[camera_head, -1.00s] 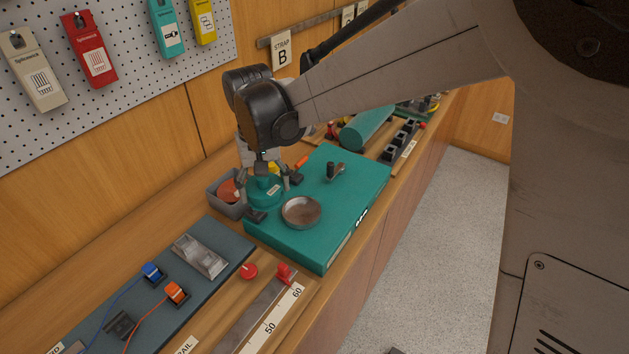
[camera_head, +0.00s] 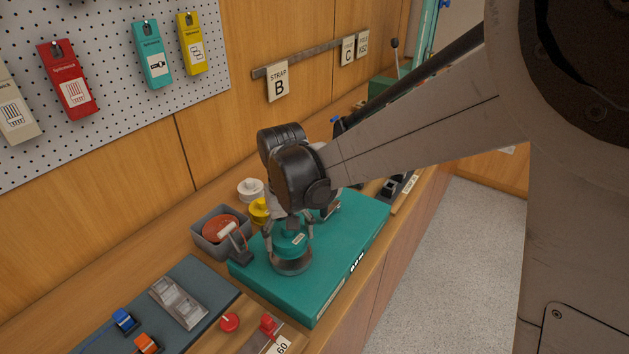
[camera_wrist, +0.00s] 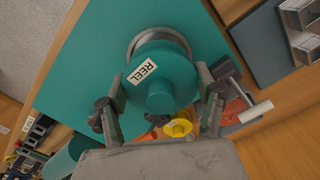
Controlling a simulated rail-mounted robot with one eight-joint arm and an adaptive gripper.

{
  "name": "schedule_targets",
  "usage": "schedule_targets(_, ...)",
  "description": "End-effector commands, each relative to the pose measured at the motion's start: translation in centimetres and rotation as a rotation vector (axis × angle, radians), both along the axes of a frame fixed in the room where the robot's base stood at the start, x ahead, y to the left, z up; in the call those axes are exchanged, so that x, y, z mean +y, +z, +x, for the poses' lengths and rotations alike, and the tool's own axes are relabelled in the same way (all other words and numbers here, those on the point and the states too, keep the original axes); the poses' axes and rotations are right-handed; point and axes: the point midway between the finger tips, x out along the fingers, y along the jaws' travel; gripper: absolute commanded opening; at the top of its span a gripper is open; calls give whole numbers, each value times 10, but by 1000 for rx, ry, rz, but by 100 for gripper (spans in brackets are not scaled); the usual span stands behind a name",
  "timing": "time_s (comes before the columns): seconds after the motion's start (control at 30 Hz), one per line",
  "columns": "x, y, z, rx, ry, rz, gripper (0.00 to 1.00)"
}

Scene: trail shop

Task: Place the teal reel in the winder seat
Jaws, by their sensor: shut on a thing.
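The teal reel (camera_head: 291,244), with a white label, is between the fingers of my gripper (camera_head: 289,232), which is shut on it. In the head view the reel is upright over the round metal winder seat (camera_head: 291,268) on the teal winder box (camera_head: 343,236). In the wrist view the labelled reel (camera_wrist: 160,80) covers most of the seat, and a grey arc of the seat's rim (camera_wrist: 134,42) shows past its edge. My gripper also shows in the wrist view (camera_wrist: 158,104). I cannot tell whether the reel touches the seat.
A grey bin (camera_head: 205,244) with an orange reel (camera_head: 221,229) stands left of the winder. A yellow reel (camera_head: 259,212) and a white reel (camera_head: 250,190) stand behind it. A dark blue board (camera_head: 200,282) and red knobs (camera_head: 229,322) lie in front.

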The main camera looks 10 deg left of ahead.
Motion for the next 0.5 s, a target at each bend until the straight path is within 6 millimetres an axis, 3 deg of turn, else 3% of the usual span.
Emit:
schedule_targets(0.17,0,-8,1,0,2,0,39)
schedule_targets(0.4,3,-40,-1,0,8,0,39)
schedule_targets(0.5,4,-44,-1,0,8,0,39)
